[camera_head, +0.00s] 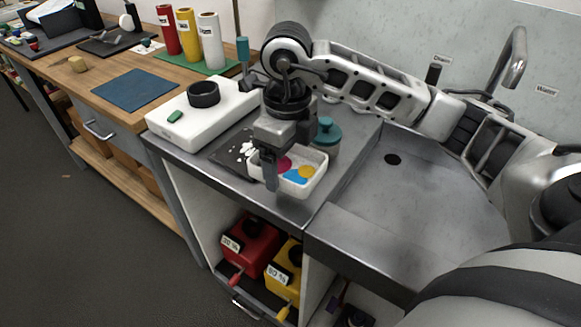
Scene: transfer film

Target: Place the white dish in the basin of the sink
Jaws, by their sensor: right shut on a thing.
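The white dish (308,184) is a small square tray with magenta, blue and yellow patches inside. It is at the front of the grey counter, left of the sink. My right gripper (268,172) is shut on the dish's left wall, with one finger showing outside it. The other finger is hidden. Whether the dish touches the counter or is just above it, I cannot tell. The sink basin (420,200) is the grey sunken area to the right, with a dark round drain hole. My left gripper is out of view.
A teal-lidded jar (327,137) stands close behind the dish. A dark mat (232,148) with white bits and a white box-shaped device (190,118) are to the left. A faucet (514,58) rises behind the basin. The basin floor looks clear.

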